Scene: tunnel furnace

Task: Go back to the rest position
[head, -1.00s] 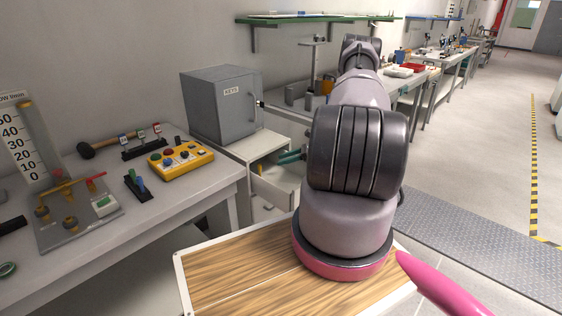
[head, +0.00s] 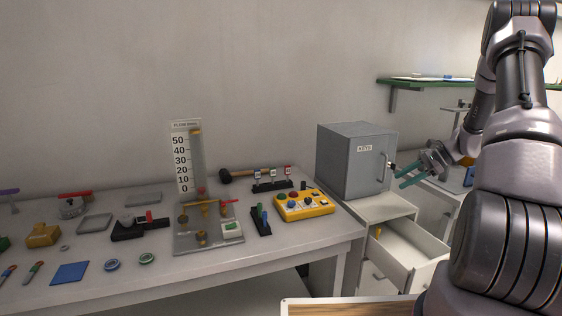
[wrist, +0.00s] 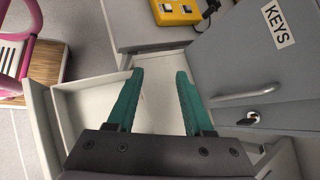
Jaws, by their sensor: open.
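My gripper (head: 398,177) has teal fingers and is open and empty. In the head view it is in front of the grey key cabinet (head: 342,162), near the door handle; I cannot tell whether it touches. In the wrist view the gripper (wrist: 159,75) has its fingers apart above the open white drawer (wrist: 85,108). The cabinet door (wrist: 235,60) appears shut, with a key in its lock (wrist: 250,117). My arm fills the right side of the head view.
A workbench (head: 205,284) at left holds a yellow button box (head: 304,207), a flow gauge (head: 187,165) and several tools. A green shelf (head: 430,82) is on the wall.

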